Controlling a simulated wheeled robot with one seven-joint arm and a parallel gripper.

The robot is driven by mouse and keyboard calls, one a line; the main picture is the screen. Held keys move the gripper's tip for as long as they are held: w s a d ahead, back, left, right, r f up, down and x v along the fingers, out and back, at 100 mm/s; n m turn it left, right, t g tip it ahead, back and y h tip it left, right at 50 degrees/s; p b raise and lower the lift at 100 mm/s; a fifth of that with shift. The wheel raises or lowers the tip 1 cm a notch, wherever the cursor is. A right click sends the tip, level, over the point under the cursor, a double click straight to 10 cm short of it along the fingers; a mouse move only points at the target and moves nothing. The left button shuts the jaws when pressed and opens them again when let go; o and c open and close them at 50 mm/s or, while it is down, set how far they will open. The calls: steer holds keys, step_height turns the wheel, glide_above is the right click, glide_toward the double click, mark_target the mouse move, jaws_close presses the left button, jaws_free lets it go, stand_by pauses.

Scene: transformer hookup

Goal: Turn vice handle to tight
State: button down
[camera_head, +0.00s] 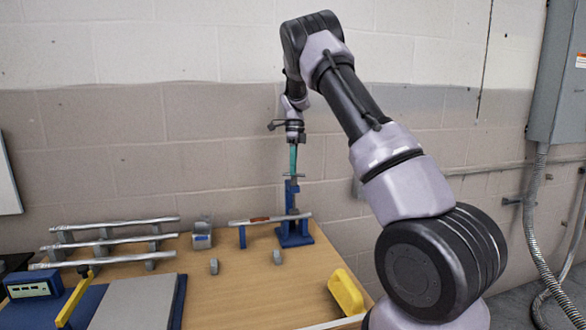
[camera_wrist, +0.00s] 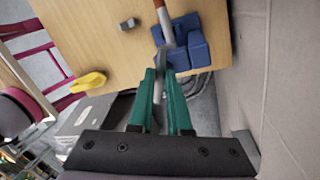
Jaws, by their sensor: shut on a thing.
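The blue vice (camera_head: 292,232) stands at the back edge of the wooden bench, and its screw and thin handle (camera_head: 293,177) rise at its top. A grey pipe (camera_head: 285,218) with a reddish band lies level, one end at the vice. My gripper (camera_head: 293,172) points straight down from above, with green fingers at the handle. In the wrist view, my gripper (camera_wrist: 162,74) is shut on the grey metal handle (camera_wrist: 157,90) between its fingers. The blue vice body (camera_wrist: 182,42) shows just past the fingertips. The fingers partly hide the handle.
Several grey pipes (camera_head: 110,241) lie on a rack at the left. A blue pipe support (camera_head: 242,237), small grey fittings (camera_head: 214,267) and a yellow object (camera_head: 345,291) stand on the bench (camera_head: 245,292). The block wall (camera_head: 240,165) is close behind the vice.

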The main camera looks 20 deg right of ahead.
steer(key=shift+r, duration=0.1)
stand_by(0.3)
steer(key=c, duration=0.9)
jaws_free()
steer(key=shift+o, duration=0.2)
step_height(320, 180, up, 10)
steer(key=w, duration=0.2)
steer(key=shift+d+r, duration=0.25)
steer(key=shift+d, duration=0.2)
